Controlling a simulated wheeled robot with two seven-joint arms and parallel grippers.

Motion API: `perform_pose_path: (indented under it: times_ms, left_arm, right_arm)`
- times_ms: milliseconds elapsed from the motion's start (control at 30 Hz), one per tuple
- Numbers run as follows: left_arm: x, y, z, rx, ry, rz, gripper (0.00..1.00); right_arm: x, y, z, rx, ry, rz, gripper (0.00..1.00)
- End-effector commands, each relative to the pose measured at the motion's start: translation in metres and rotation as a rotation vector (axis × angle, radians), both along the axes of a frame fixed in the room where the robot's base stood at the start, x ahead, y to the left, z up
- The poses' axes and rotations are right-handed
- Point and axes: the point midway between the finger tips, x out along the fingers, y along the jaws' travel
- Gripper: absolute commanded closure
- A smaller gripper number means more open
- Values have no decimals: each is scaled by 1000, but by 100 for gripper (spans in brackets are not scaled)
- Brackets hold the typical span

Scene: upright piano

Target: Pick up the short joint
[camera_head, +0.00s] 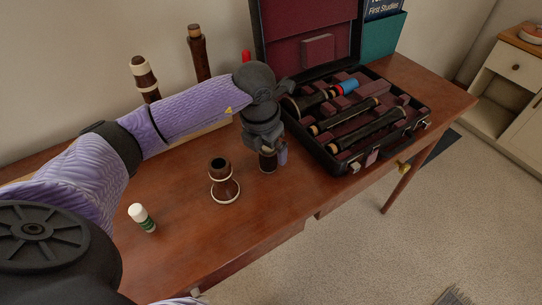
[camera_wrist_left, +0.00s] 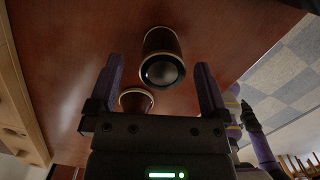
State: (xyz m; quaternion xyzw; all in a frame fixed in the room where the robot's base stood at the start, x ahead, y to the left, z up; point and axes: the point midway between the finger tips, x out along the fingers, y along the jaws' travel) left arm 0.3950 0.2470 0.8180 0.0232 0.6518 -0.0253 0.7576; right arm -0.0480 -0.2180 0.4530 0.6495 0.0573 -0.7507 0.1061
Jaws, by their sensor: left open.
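A short dark-brown cylinder, which I take as the short joint (camera_head: 267,161), stands upright on the wooden top directly below my left gripper (camera_head: 268,150). The gripper points down and hides most of it in the head view. In the left wrist view, a straight-sided dark cylinder with a pale rim (camera_wrist_left: 163,60) lies between the two spread fingers (camera_wrist_left: 160,80). The fingers are open and apart from it; I cannot tell how far above it they are. My right gripper does not show.
A flared brown piece with a white base ring (camera_head: 223,181) stands to the left. A small white-capped green tube (camera_head: 142,217) is near the front. An open case (camera_head: 340,168) holding dark joints stands to the right. Two tall brown pieces (camera_head: 145,78) (camera_head: 199,52) stand behind my arm.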

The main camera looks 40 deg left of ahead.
Motion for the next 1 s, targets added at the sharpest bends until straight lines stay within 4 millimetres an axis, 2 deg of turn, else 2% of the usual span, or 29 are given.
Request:
perform_pose_path:
  times_ms: [33, 167, 367, 833, 1000]
  left_arm:
    - [2, -1, -16, -3, 5, 0, 0]
    - [6, -2, -40, -2, 6, 1, 0]
    - [7, -2, -38, -1, 1, 0, 0]
    - [6, -2, -38, -2, 1, 0, 98]
    - [7, -2, -38, -2, 1, 0, 100]
  right_arm:
    - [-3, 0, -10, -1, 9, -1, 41]
    - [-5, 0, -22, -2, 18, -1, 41]
    - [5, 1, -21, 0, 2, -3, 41]
    - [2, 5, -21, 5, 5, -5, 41]
    - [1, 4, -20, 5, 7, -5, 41]
